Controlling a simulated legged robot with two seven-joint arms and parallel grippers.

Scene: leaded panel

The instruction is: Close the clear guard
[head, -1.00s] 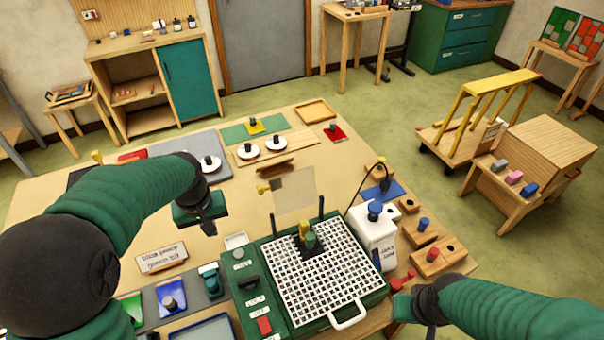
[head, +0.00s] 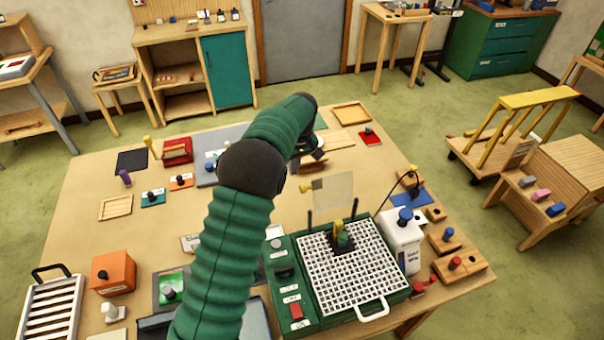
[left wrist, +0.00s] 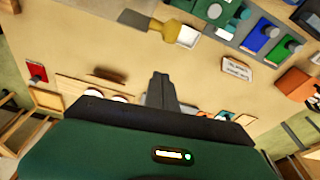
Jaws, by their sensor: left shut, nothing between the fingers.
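The clear guard (head: 334,190) is a see-through pane standing raised behind the white grid of the green machine (head: 285,268). A yellow knob (head: 305,187) sticks out from its left edge. In the left wrist view the guard (left wrist: 133,18) shows at the top as a greyish pane with its yellow knob (left wrist: 165,28). My left gripper (head: 304,158) is over the table just beyond the guard, apart from it and partly hidden behind my arm. Its dark fingers (left wrist: 160,92) are shut and empty. My right gripper is out of view.
A white box with a blue knob (head: 403,240) stands right of the machine. A brown tray (head: 313,165) and discs lie beyond the guard. Wooden blocks (head: 458,265) line the right edge.

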